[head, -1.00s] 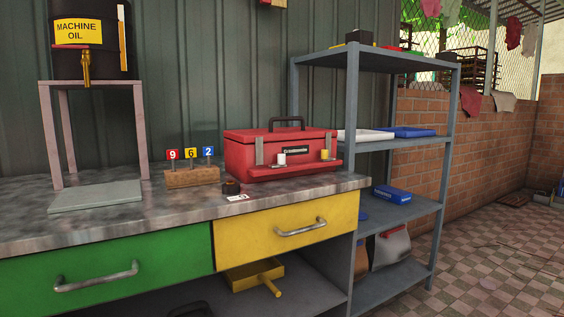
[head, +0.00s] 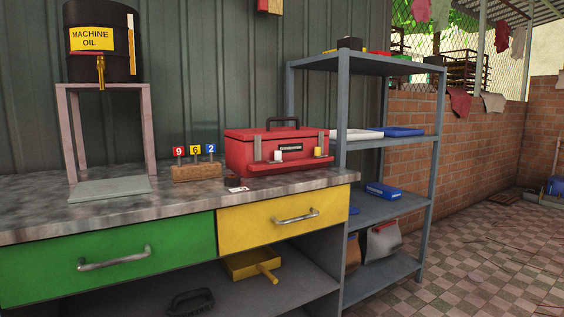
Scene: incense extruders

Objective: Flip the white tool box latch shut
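The red tool box (head: 240,153) stands on the right part of the metal workbench, its lid down and its black handle on top. Two latches show on its front. The white latch (head: 277,156) is on the left and sticks out from the front, seemingly lowered away from the lid. The yellow latch (head: 318,152) is on the right, in a similar pose. Both are small, so their exact angle is hard to tell. Neither of my grippers is in view.
The workbench (head: 120,208) has a green drawer (head: 170,250) and a yellow drawer (head: 250,228). A grey shelf (head: 341,190) stands right of the bench. The tiled floor at right is mostly clear.

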